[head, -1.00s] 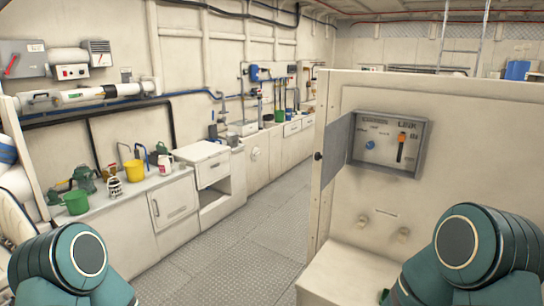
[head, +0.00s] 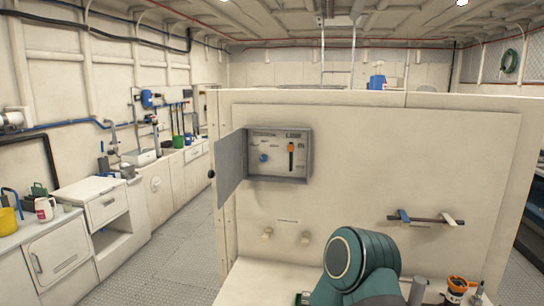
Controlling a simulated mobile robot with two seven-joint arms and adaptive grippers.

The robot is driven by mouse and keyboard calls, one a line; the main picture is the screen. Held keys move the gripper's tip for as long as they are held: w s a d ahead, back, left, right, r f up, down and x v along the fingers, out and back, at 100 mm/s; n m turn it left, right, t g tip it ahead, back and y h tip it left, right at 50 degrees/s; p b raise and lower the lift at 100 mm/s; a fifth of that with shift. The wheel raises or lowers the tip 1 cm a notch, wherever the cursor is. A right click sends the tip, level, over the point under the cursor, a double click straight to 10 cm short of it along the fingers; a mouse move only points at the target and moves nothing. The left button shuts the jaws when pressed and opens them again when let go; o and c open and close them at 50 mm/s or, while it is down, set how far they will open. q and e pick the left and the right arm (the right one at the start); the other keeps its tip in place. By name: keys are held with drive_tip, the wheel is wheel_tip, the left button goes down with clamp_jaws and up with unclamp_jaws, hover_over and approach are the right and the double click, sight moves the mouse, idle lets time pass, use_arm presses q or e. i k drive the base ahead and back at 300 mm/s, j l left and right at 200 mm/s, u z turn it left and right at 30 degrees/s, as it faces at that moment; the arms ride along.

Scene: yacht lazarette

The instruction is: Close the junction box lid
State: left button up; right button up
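The junction box (head: 280,155) is a grey box on the cream partition panel, near the middle of the head view. Its grey lid (head: 231,168) is hinged at the left side and stands open, swung out to the left. Inside the box show a blue knob and an orange-handled lever. A teal joint of my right arm shows at the bottom, below and right of the box. Neither of my grippers is in view.
A cream ledge (head: 262,284) juts out below the panel, with small items at its right end. A rail (head: 425,219) with clips is on the panel at right. Counters (head: 60,255) line the left wall. The aisle floor (head: 175,262) between is clear.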

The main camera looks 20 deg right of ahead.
sight(227, 150)
drive_tip(key=z, duration=0.45)
drive_tip(key=j+z, duration=0.45)
drive_tip(key=i+j+z, duration=0.1)
drive_tip(key=j+z, duration=0.5)
drive_tip(key=j, duration=0.3)
drive_tip(key=k+j+z, duration=0.1)
drive_tip(key=j, duration=0.7)
drive_tip(key=k+j, duration=0.15)
drive_tip(key=j, duration=0.2)
